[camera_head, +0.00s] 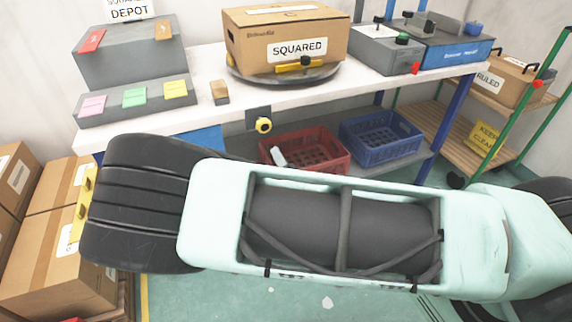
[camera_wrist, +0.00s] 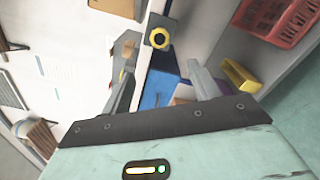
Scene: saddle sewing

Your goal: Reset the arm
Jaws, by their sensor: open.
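My pale green arm stretches across the front of the head view, its black wrist part at the left. In the wrist view my gripper (camera_wrist: 160,78) is open, its two grey fingers spread apart with nothing visibly held. Blue and brown surfaces show behind the gap between them. The fingers are not clearly seen in the head view.
The white workbench (camera_head: 215,118) holds a cardboard box marked SQUARED (camera_head: 250,45) on a dark turntable (camera_head: 315,79), and a grey depot rack (camera_head: 128,62). A red crate (camera_head: 328,152) and a blue crate (camera_head: 383,135) sit below. Cartons (camera_head: 50,245) stand at left.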

